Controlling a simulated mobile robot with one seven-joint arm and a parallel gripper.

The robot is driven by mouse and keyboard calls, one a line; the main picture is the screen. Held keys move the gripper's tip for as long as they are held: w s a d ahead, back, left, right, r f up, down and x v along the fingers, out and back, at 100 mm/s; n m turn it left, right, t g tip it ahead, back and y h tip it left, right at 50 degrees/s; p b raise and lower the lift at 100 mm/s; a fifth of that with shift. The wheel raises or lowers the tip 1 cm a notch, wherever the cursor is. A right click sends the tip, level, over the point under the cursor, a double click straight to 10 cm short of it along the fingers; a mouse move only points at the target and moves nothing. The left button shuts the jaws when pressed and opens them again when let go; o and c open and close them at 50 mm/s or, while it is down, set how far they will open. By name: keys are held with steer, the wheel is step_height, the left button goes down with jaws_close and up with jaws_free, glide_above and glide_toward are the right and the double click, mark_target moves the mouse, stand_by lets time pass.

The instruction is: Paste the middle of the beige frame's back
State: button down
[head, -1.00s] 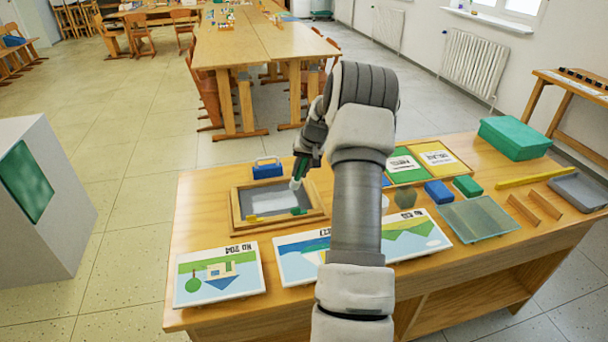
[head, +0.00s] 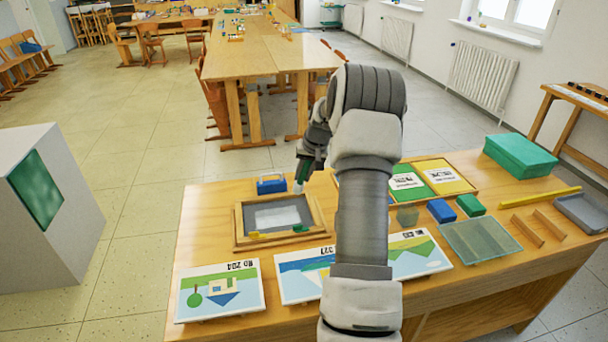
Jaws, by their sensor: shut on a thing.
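The beige frame (head: 238,222) lies back up on the table, with its grey back panel (head: 256,208) facing me. A white patch (head: 277,217) covers the middle of the back, with grey around it. A yellow piece (head: 255,235) and a green piece (head: 300,228) sit at its near edge. My gripper (head: 306,168) is shut on a green stick with a white tip (head: 299,184), probably a glue stick. The tip shows just past the frame's far right edge and looks raised. My arm hides part of the gripper.
Several picture cards, one of them a house picture (head: 220,290), lie along the near edge. A blue box (head: 271,184) stands behind the frame. Right of my arm are a tray of cards (head: 470,190), blue (head: 440,210) and green blocks, a glass sheet (head: 480,242) and a green box (head: 520,157).

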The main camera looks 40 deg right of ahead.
stand_by(0.5)
steer(key=shift+w+a+r+p, duration=0.2)
steer(key=shift+a+p, duration=0.1)
steer(key=shift+p, duration=0.05)
steer(key=w+a+r+p, duration=0.4)
steer(key=w+a+p, duration=0.35)
steer(key=a, duration=0.35)
steer(key=f, duration=0.1)
steer(key=f+b, duration=0.1)
steer(key=f, duration=0.1)
steer(key=a+f, duration=0.1)
steer(key=f, duration=0.1)
steer(key=shift+s+f, duration=0.1)
steer(key=shift+s, duration=0.2)
